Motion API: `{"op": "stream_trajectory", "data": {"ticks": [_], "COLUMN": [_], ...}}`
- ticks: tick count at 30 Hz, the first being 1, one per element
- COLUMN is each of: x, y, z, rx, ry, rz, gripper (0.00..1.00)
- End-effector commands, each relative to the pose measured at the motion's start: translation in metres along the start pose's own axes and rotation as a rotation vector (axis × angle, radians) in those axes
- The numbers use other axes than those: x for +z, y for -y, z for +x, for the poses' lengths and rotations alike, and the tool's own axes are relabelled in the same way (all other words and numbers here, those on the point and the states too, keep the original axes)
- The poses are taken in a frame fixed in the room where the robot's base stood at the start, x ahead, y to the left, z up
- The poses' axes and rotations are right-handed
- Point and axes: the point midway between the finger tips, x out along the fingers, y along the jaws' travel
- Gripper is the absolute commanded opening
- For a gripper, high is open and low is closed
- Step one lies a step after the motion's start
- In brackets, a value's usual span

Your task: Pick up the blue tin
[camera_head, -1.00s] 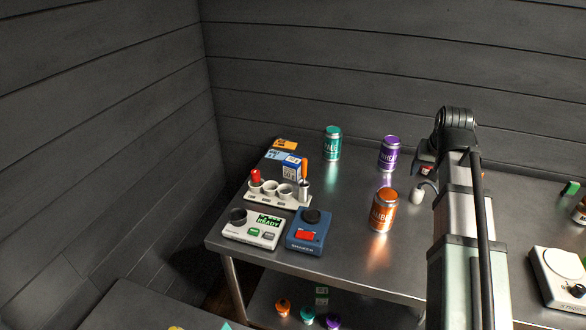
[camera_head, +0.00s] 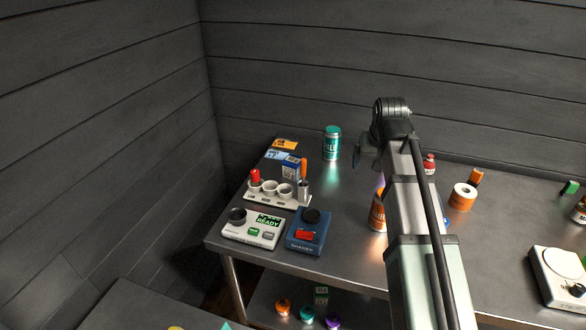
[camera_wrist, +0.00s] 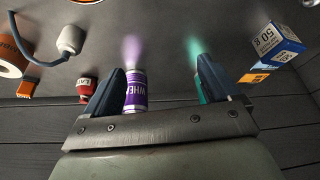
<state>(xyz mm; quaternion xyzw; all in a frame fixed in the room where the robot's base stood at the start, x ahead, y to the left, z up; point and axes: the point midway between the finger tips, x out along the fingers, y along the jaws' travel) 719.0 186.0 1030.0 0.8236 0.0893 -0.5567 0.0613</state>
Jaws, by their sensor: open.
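No plainly blue tin shows. A teal tin (camera_head: 332,143) stands upright at the back left of the metal table. In the wrist view, most of it is hidden behind the right finger (camera_wrist: 213,80). A purple tin (camera_wrist: 136,92) shows between the fingers in the wrist view, nearer the left one, which overlaps its edge. My arm hides it in the head view. An orange tin (camera_head: 377,211) is partly hidden behind my arm. My gripper (camera_head: 368,154) is open and empty, right of the teal tin in the head view; it also shows in the wrist view (camera_wrist: 159,66).
Left on the table (camera_head: 345,185) are a cup rack (camera_head: 262,195), a white READY device (camera_head: 252,229), a blue shaker (camera_head: 308,232) and small boxes (camera_head: 291,167). An orange-and-white roll (camera_head: 462,197) and a white-topped device (camera_head: 560,275) stand to the right. Dark walls close the back and left.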

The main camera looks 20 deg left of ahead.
Motion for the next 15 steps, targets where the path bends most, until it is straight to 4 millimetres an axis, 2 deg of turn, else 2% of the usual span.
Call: {"op": "stream_trajectory", "data": {"ticks": [1, 3, 15], "x": [-0.013, -0.022, -0.064], "y": [0.024, 0.048, 0.153], "z": [0.002, 0.004, 0.009], "rx": [-0.012, -0.024, -0.069], "ry": [0.003, 0.006, 0.046], "rz": [-0.030, -0.060, -0.160], "gripper": [0.89, 0.89, 0.89]}}
